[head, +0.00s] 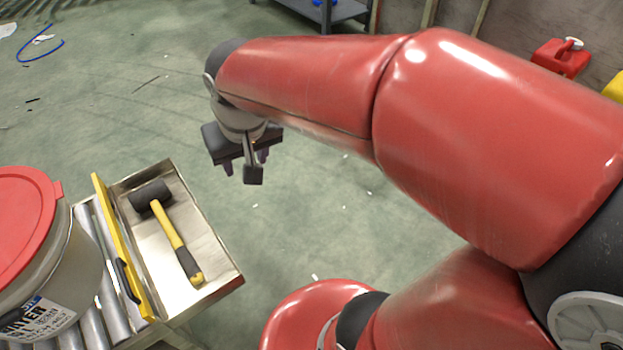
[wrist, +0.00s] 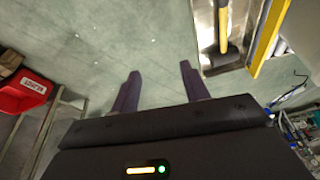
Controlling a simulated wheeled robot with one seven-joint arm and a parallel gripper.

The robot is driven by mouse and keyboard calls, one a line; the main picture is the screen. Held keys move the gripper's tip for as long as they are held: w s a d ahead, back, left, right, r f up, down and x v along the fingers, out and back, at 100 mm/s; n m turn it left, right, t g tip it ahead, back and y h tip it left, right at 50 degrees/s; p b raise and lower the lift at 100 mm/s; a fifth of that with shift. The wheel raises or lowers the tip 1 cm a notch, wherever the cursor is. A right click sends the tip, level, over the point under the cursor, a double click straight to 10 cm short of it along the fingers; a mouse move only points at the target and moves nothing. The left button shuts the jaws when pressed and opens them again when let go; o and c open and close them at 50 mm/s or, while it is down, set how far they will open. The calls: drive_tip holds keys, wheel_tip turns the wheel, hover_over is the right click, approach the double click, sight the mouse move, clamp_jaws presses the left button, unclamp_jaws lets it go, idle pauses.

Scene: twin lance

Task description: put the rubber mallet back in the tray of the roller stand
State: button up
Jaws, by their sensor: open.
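The rubber mallet (head: 171,228), with a black head and a yellow handle with a dark grip end, lies in the metal tray (head: 213,257) at the side of the roller stand (head: 92,322). Its head is toward the tray's far end. In the wrist view the mallet (wrist: 223,30) shows in part at the top right, inside the tray. My gripper (head: 245,168) is open and empty, above the floor, to the right of and beyond the tray. In the wrist view its two fingers (wrist: 160,85) are spread with only floor between them.
A bucket with a red lid (head: 25,215) stands on the rollers at the left. A yellow bar-shaped tool (head: 122,250) lies along the tray's left edge. A red container (head: 560,57) is at the back right. The floor past the tray is mostly clear.

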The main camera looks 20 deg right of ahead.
drive_tip(key=s+d+m+t, duration=0.1)
drive_tip(key=s+d+t, duration=0.1)
drive_tip(key=s+d, duration=0.6)
drive_tip(key=shift+s+d+r+h, duration=0.2)
drive_tip(key=shift+s+r+h, duration=0.15)
drive_tip(key=shift+s, duration=0.75)
